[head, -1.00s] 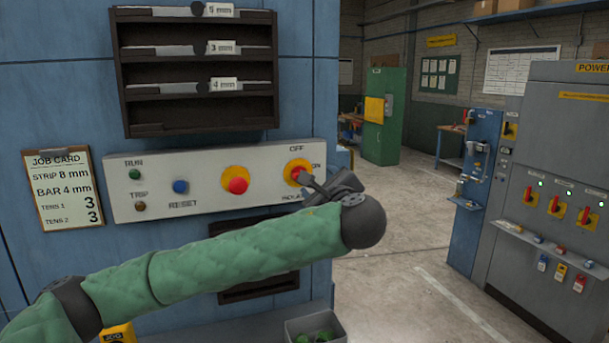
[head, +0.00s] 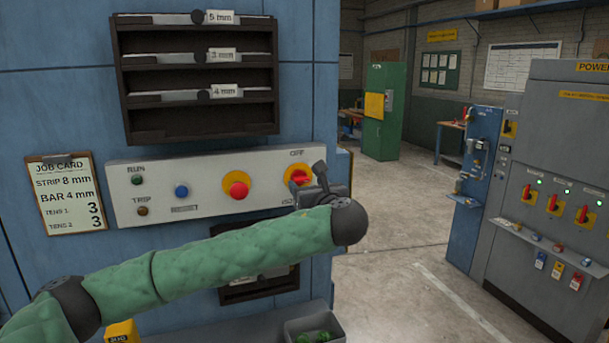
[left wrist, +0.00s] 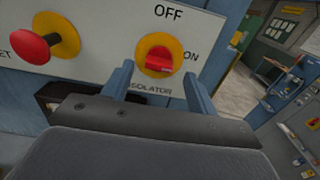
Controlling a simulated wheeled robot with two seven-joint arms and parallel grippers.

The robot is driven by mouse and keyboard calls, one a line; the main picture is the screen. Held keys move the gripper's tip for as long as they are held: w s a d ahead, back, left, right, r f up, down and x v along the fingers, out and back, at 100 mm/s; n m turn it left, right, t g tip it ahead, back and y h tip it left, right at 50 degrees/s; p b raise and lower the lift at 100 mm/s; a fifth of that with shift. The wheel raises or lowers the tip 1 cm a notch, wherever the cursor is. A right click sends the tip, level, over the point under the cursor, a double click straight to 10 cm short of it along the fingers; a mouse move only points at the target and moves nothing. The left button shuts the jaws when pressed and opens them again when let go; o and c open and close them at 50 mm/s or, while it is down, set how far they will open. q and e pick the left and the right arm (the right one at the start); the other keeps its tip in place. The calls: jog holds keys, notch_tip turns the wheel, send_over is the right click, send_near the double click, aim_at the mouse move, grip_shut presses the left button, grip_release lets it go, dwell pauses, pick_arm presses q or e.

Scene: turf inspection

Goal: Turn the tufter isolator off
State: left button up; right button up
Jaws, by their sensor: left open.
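The isolator (head: 298,175) is a red rotary handle on a yellow round plate at the right end of the pale control panel. In the left wrist view the isolator (left wrist: 158,58) has OFF printed above it and ON to its right. Its red handle lies sideways, towards ON. My left gripper (head: 308,178) is in front of the isolator's lower right side. In the left wrist view its open fingers (left wrist: 159,74) stand one on each side of the handle, with nothing held. Whether they touch the handle cannot be told. My right gripper is not in view.
A red mushroom button (head: 238,188) on yellow sits left of the isolator, with a blue reset button (head: 181,191) and RUN and TRIP lamps further left. A dark rack (head: 200,115) hangs above the panel. A grey bin (head: 315,325) stands below. Open floor lies right.

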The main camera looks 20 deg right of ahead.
aim_at(303, 180)
pick_arm(q)
jog(key=shift+w+a+p, duration=0.1)
jog(key=shift+w+p, duration=0.5)
jog(key=shift+w, duration=0.9)
